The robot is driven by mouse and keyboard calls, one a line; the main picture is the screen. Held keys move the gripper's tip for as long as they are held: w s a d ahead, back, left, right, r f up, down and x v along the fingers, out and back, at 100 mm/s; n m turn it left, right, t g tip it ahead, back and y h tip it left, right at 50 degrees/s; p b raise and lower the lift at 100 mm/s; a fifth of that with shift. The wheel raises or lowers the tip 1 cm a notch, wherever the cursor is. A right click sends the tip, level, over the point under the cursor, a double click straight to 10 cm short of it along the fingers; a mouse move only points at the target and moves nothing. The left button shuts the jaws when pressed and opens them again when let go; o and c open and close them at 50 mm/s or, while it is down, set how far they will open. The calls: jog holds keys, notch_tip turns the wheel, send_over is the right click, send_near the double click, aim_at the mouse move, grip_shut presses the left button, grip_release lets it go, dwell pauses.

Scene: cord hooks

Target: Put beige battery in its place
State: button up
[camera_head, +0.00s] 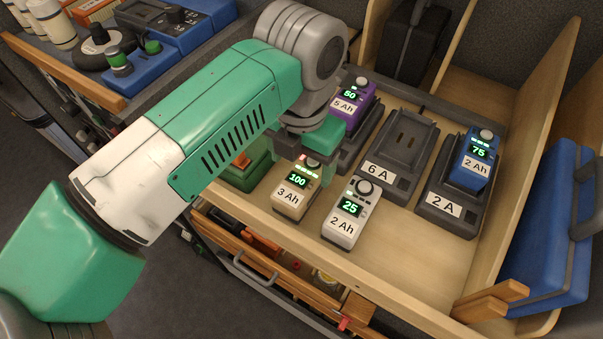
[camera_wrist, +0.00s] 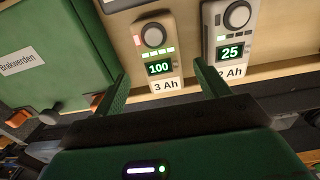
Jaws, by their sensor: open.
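The beige battery (camera_head: 291,196), labelled 3 Ah with a display reading 100, stands on the wooden shelf near its front edge. My gripper (camera_head: 304,163) is over its rear part and hides some of it. In the wrist view the beige battery (camera_wrist: 153,52) shows between and beyond my two open green fingers (camera_wrist: 163,80); I cannot tell whether they touch it. The middle charger (camera_head: 402,143), marked 6 A, is empty. The right charger (camera_head: 445,210), marked 2 A, holds a blue battery (camera_head: 476,161) reading 75. A purple battery (camera_head: 351,103) reading 50 sits in the left charger (camera_head: 362,140), partly hidden.
A white battery (camera_head: 345,225) reading 25 stands close to the right of the beige one. A green box (camera_head: 245,172) is to its left, partly behind my arm. A blue case (camera_head: 550,225) stands at the right. The shelf front (camera_head: 400,265) is clear.

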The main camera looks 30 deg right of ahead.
aim_at(302, 178)
notch_tip(302, 178, up, 7)
jog(key=shift+f, duration=0.15)
